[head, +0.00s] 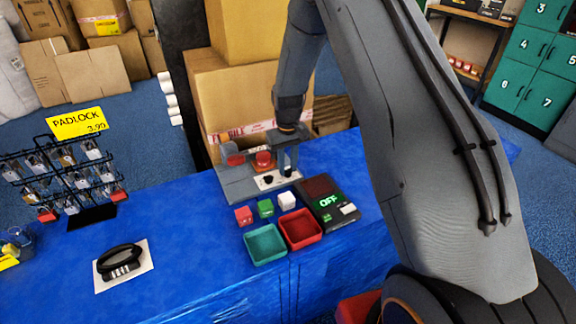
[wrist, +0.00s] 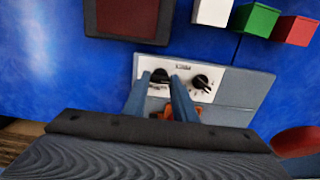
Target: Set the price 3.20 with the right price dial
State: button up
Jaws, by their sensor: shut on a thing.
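The price panel (head: 267,184) is a white plate with two black dials on a grey machine at the back of the blue counter. My gripper (head: 287,172) points down over its right side in the head view. In the wrist view the panel appears turned round, so the right price dial (wrist: 160,76) is on the picture's left. My gripper (wrist: 160,80) is shut on that dial, a finger on each side. The left price dial (wrist: 201,82) stands free beside it, also visible in the head view (head: 268,180). The dial settings are too small to read.
A dark scale (head: 327,201) showing OFF stands right of the panel. Red (head: 243,215), green (head: 265,208) and white (head: 287,200) cubes and teal (head: 264,258) and red (head: 316,239) trays lie in front. A padlock rack (head: 88,172) stands left.

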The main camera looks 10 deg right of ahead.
jog(key=shift+m, duration=0.3)
jog(key=shift+m+b, duration=0.55)
jog(key=shift+m, duration=1.95)
jog(key=o, duration=1)
jog(key=shift+o, duration=0.2)
notch_tip(320, 180, up, 7)
jog(key=shift+r+b, duration=0.15)
jog(key=shift+b, duration=0.7)
jog(key=shift+r, duration=0.25)
